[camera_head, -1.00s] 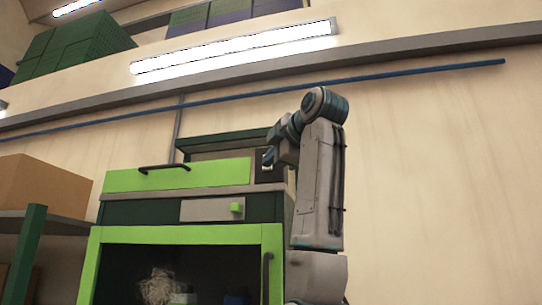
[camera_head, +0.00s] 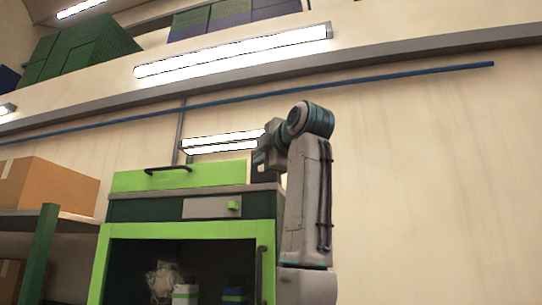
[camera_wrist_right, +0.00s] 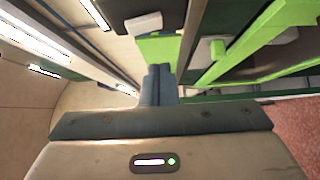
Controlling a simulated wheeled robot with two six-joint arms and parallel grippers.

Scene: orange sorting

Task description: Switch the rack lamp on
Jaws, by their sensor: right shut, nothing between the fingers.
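The rack lamp (camera_head: 222,142) is a long strip light on the wall just above the green and dark rack. It glows white. My right gripper (camera_head: 261,161) is at the lamp's right end, in front of a dark box (camera_head: 266,176) at the rack's upper right. In the right wrist view its fingers (camera_wrist_right: 158,84) are shut together and empty. A small pale block (camera_wrist_right: 143,23) on a dark face lies beyond the fingertips. I cannot tell whether the fingers touch anything. My left gripper is in neither view.
The rack has a light green front panel (camera_head: 215,173) with a black handle, a green knob (camera_head: 234,205) and an open lower bay holding bottles. A cardboard box (camera_head: 46,187) sits on a shelf at left. Bare wall (camera_head: 430,170) lies to the right.

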